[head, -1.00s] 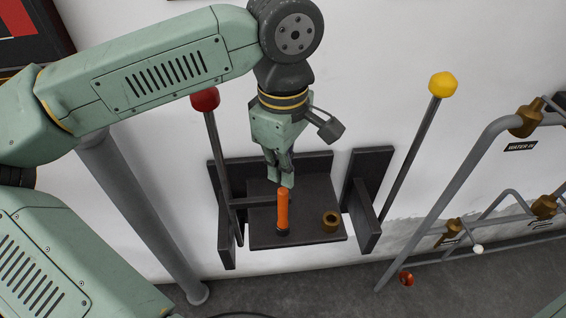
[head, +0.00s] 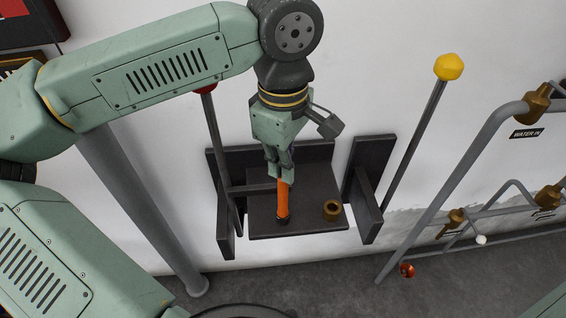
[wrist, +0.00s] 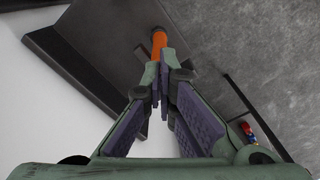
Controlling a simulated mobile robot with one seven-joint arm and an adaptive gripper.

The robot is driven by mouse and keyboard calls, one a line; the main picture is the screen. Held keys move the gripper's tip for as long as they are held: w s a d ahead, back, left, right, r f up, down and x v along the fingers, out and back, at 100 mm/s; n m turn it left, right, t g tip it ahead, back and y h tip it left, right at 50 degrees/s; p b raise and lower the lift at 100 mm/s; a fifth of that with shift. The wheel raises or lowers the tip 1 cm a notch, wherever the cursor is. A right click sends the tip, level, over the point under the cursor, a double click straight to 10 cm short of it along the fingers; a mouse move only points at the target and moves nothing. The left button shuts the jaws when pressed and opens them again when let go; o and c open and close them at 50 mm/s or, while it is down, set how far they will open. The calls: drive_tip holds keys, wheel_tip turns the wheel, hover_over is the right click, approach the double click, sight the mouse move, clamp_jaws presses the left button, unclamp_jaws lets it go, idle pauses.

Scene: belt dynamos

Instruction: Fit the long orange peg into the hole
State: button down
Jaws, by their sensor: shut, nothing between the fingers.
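The long orange peg (head: 283,200) stands roughly upright on the dark shelf, with a dark collar at its foot. A short brass ring (head: 331,210) with an opening in its top sits to its right, apart from it. My gripper (head: 281,176) points down at the peg's upper end and overlaps it in the head view. The fingers are shut and empty. In the wrist view the peg (wrist: 159,42) shows just beyond my fingertips (wrist: 161,80). Whether they touch it is unclear. The peg's top is partly hidden by the fingers.
The dark shelf (head: 310,185) has free room behind the ring. A red-knobbed lever (head: 217,140) stands close on the left, and a yellow-knobbed lever (head: 415,140) on the right. Grey pipes (head: 430,215) with brass fittings stand farther right.

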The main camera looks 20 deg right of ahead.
drive_tip(key=shift+f, duration=0.15)
idle(0.3)
drive_tip(key=shift+r+p, duration=0.75)
drive_tip(key=shift+r, duration=0.85)
wheel_tip(320, 180, up, 12)
drive_tip(key=shift+f, duration=0.2)
drive_tip(key=shift+d, duration=0.1)
